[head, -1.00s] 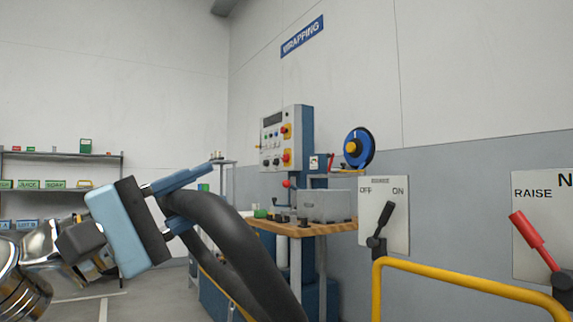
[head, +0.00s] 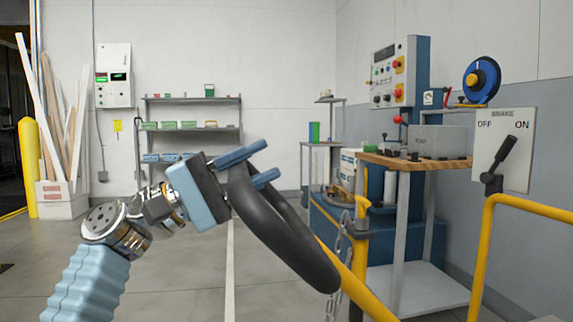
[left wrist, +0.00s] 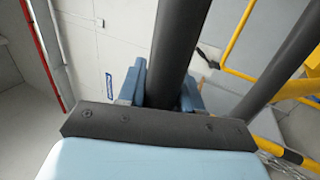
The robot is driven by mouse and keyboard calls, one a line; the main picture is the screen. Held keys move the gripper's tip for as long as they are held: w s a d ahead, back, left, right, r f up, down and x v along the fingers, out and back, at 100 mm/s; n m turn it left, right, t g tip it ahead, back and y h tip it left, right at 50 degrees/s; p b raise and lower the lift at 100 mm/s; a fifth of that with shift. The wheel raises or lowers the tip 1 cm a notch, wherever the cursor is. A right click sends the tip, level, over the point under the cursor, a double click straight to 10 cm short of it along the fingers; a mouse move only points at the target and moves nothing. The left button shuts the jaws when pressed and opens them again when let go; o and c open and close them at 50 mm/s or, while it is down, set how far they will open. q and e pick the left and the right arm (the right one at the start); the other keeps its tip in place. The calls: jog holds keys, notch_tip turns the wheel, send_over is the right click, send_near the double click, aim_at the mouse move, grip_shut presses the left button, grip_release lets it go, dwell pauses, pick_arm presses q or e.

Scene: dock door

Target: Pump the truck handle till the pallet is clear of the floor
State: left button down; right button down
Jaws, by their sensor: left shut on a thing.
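The truck handle (head: 270,238) is a thick black loop, tilted, at the middle of the head view. My left gripper (head: 257,165) is shut on the upper left end of the loop, its two blue fingers on either side of the tube. In the left wrist view the handle's near tube (left wrist: 180,45) passes between the fingers (left wrist: 163,88), and its other tube (left wrist: 292,62) runs free at the right. The pallet and the truck's forks are not in view. My right gripper is not in view.
A yellow rail (head: 482,250) and a yellow post with a chain (head: 361,240) stand at the right. Beyond them is a wood-topped bench (head: 410,162). Shelves (head: 192,127) stand by the back wall, with lumber (head: 52,130) at the left. The floor (head: 180,265) between looks clear.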

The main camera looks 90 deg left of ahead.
pick_arm(q)
jog(key=c, duration=0.9)
grip_release()
jog(key=shift+s+d+r, duration=0.1)
jog(key=shift+s+r, duration=0.3)
jog(key=shift+s, duration=0.35)
jog(key=shift+o, duration=0.2)
jog(key=shift+w+f, duration=0.1)
jog(key=shift+w, duration=0.05)
jog(key=p+v, duration=0.1)
jog(key=v, duration=1.2)
jog(key=shift+s+f, duration=0.3)
jog(key=shift+f, duration=0.1)
